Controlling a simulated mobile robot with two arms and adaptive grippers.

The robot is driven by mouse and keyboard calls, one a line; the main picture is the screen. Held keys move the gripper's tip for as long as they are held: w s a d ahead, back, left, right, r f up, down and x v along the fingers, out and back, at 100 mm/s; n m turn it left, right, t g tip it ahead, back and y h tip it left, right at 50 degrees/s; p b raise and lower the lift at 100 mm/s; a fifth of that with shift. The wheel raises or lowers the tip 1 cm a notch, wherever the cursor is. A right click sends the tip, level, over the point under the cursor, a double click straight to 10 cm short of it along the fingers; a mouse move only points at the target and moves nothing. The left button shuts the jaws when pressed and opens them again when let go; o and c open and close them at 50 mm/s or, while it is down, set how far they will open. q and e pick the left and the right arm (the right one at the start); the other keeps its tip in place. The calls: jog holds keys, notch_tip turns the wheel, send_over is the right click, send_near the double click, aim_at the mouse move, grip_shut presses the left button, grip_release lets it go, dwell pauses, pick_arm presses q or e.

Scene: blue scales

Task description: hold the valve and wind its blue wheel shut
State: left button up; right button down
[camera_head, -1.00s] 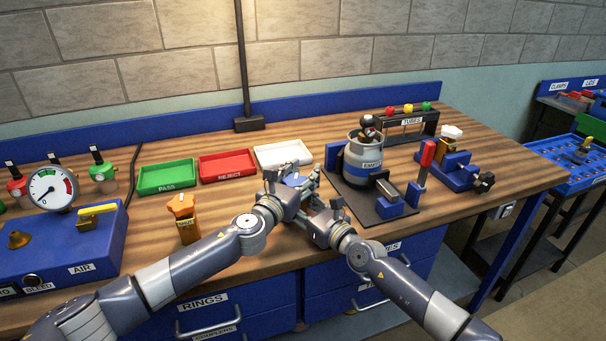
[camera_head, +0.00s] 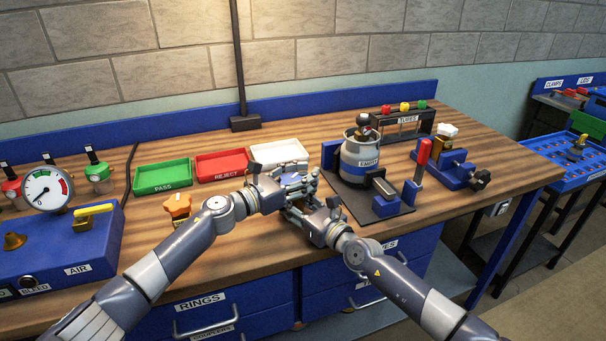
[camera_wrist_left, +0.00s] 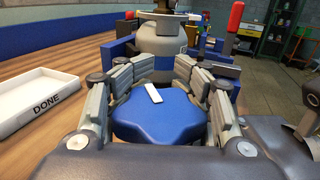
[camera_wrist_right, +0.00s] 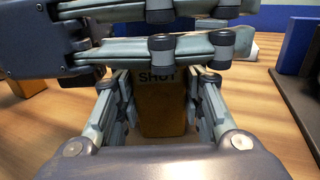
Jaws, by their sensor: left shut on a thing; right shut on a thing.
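The valve's blue wheel (camera_wrist_left: 160,115), lobed with a white mark on top, sits between the fingers of my left gripper (camera_wrist_left: 160,95), which is shut on it. In the head view the wheel (camera_head: 291,178) is mostly covered by the fingers of my left gripper (camera_head: 287,180). The valve's brass-coloured body (camera_wrist_right: 162,108) stands between the fingers of my right gripper (camera_wrist_right: 160,112), which is shut on it and shows the word SHUT. My right gripper (camera_head: 306,206) is below and beside the left one in the head view. How far the wheel is wound cannot be told.
A white tray (camera_head: 254,163) marked DONE, a red REJECT tray (camera_head: 221,176) and a green PASS tray (camera_head: 164,188) lie behind. An orange-wheeled valve (camera_head: 177,206) stands left, partly behind my left arm. A grey cylinder (camera_head: 357,172) in its stand is close on the right.

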pick_arm(q)
jog(key=shift+s+m+g+h, duration=0.1)
jog(key=shift+m+g+h, duration=0.45)
jog(key=shift+g, duration=0.25)
jog(key=shift+c, duration=0.2)
jog(key=o, duration=1)
jog(key=shift+s, duration=0.1)
jog(key=shift+d, duration=0.1)
notch_tip(320, 180, up, 10)
jog(key=shift+c, duration=0.2)
